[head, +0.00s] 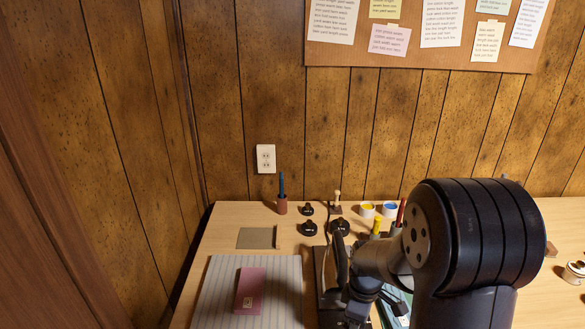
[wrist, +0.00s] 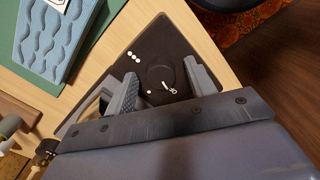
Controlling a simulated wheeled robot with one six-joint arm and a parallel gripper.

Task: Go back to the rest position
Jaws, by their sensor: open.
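My gripper (wrist: 163,88) shows in the wrist view with its two fingers apart and nothing between them. Beyond the fingers lies a dark panel (wrist: 150,62) with a round dial-like shape and white marks, set on the light wood table. I cannot tell the gap between the fingers and the panel. In the head view my arm reaches down over the table at the right of centre. My arm hides much of the tabletop there, and the fingertips cannot be made out.
Blue wavy-patterned fabric (wrist: 50,38) lies at the upper left in the wrist view. In the head view, a pink box (head: 250,290) rests on a striped cloth (head: 215,290). A pen cup (head: 282,206), black knobs (head: 309,228) and paint pots (head: 367,210) stand toward the wall.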

